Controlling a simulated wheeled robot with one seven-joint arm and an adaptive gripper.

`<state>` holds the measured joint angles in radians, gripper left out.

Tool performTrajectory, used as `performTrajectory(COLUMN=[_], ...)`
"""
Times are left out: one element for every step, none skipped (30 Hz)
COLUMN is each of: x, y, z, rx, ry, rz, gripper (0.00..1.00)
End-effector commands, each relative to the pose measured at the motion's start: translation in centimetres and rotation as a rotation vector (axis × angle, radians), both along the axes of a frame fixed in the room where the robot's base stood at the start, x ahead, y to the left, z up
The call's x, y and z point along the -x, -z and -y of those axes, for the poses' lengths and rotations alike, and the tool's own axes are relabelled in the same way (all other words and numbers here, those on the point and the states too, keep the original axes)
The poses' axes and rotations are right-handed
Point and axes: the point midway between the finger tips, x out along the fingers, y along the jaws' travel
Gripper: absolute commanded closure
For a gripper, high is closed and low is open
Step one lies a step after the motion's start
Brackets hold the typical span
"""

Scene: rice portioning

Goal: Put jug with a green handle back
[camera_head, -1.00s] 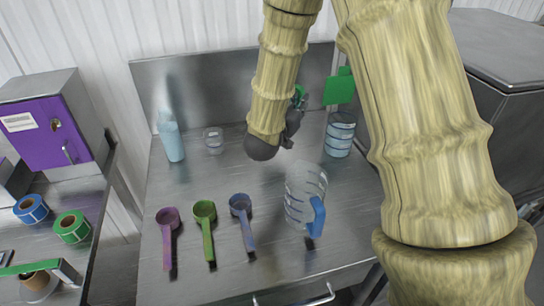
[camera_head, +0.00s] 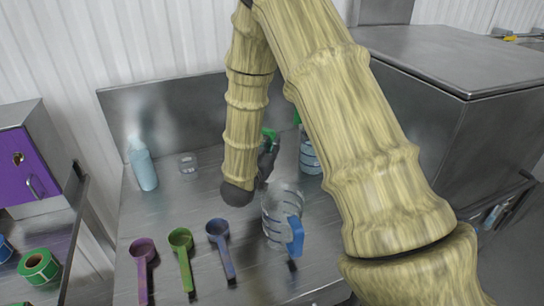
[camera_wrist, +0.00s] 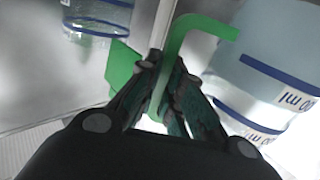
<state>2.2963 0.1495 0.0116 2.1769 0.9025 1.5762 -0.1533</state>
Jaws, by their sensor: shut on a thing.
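My gripper (camera_head: 266,160) hangs over the steel table, partly behind my forearm. In the wrist view my gripper (camera_wrist: 160,90) is shut on a green handle (camera_wrist: 195,28). The jug with the green handle (camera_wrist: 265,75), clear with blue bands and "ml" marks, fills the right of that view. In the head view its green handle (camera_head: 268,132) shows at the fingers, while I cannot make out its body behind my arm. Whether its base touches the table cannot be told.
A clear jug with a blue handle (camera_head: 277,220) stands in front of my gripper. A blue-banded container (camera_head: 309,155) stands behind to the right. Purple, green (camera_head: 182,250) and blue scoops lie at front left. A spray bottle (camera_head: 143,165) and small cup (camera_head: 188,163) stand at back left.

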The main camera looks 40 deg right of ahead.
Motion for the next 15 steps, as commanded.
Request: performTrajectory(x=[0.0, 0.0, 0.0, 0.0, 0.0, 0.0, 0.0, 0.0, 0.0, 0.0, 0.0, 0.0, 0.0, 0.0, 0.0], y=[0.0, 0.1, 0.3, 0.5, 0.8, 1.1, 1.4, 1.8, 2.2, 2.4, 2.7, 3.1, 3.3, 3.5, 3.7], z=[0.0, 0.0, 0.0, 0.0, 0.0, 0.0, 0.0, 0.0, 0.0, 0.0, 0.0, 0.0, 0.0, 0.0, 0.0], rx=[0.0, 0.0, 0.001, 0.001, 0.001, 0.001, 0.0, 0.0, -0.001, 0.0, 0.0, 0.001, 0.0, 0.001, 0.001], ry=[0.0, 0.0, 0.0, 0.0, 0.0, 0.0, 0.0, 0.0, 0.0, 0.0, 0.0, 0.0, 0.0, 0.0, 0.0], rz=[0.001, 0.001, 0.001, 0.001, -0.001, -0.001, -0.001, -0.002, -0.003, -0.001, -0.001, -0.001, 0.0, 0.001, 0.001], gripper=[1.0, 1.0, 1.0, 1.0, 1.0, 1.0, 1.0, 1.0, 1.0, 1.0, 1.0, 1.0, 1.0, 1.0, 1.0])
